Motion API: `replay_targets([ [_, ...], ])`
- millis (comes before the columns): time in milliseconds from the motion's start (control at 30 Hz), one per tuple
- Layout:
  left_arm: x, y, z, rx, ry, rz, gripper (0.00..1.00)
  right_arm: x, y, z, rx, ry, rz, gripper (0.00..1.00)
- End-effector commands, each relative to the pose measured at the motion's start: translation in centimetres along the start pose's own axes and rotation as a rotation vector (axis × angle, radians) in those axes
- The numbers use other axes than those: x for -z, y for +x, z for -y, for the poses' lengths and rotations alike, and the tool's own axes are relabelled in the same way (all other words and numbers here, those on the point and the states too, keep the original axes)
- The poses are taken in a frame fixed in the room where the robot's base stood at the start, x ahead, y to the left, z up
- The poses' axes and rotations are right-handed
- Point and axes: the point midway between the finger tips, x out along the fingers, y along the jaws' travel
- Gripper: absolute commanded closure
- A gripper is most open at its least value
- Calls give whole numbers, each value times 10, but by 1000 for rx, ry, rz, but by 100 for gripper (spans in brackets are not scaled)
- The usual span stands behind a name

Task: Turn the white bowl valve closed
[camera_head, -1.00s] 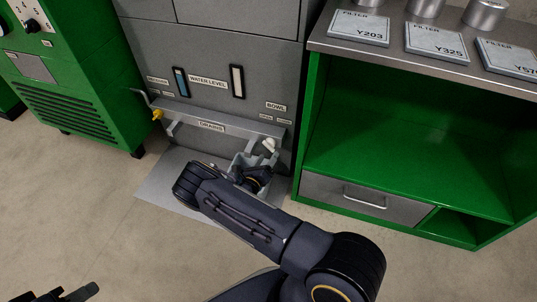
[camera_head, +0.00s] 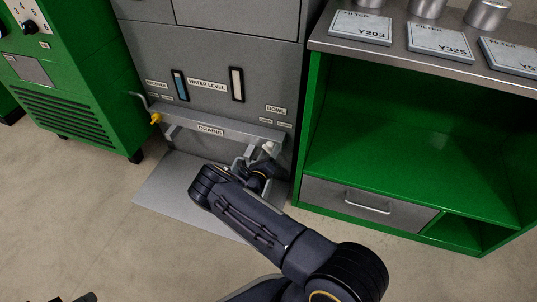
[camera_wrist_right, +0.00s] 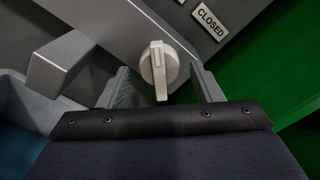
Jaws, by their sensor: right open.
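The white bowl valve (camera_wrist_right: 158,68) is a round knob with a raised bar handle. In the right wrist view it sits between the two open fingers of my right gripper (camera_wrist_right: 162,88), with visible space on both sides. In the head view the valve (camera_head: 268,148) shows as a small white piece at the right end of the drains ledge (camera_head: 211,130), partly hidden. My right gripper (camera_head: 262,165) is beside it there, mostly hidden by my arm. My left gripper (camera_head: 88,298) only shows as a dark tip at the bottom edge.
A "CLOSED" label (camera_wrist_right: 210,18) is on the panel above right of the valve. A grey bracket (camera_wrist_right: 62,58) stands left of the fingers. A yellow valve (camera_head: 156,118) is at the ledge's left end. A green cabinet (camera_head: 312,130) stands close on the right.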

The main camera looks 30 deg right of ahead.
Motion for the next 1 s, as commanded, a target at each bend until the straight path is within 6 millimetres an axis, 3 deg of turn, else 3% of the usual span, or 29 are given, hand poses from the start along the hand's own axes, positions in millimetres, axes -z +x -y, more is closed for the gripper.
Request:
replay_targets([
  [67,0,0,0,0,0,0,64,0,0,0,0,0,0,41],
  [400,0,0,0,0,0,0,64,0,0,0,0,0,-1,84],
  [767,0,0,0,0,0,0,64,0,0,0,0,58,-1,85],
  [1000,0,0,0,0,0,0,64,0,0,-2,0,217,-1,85],
])
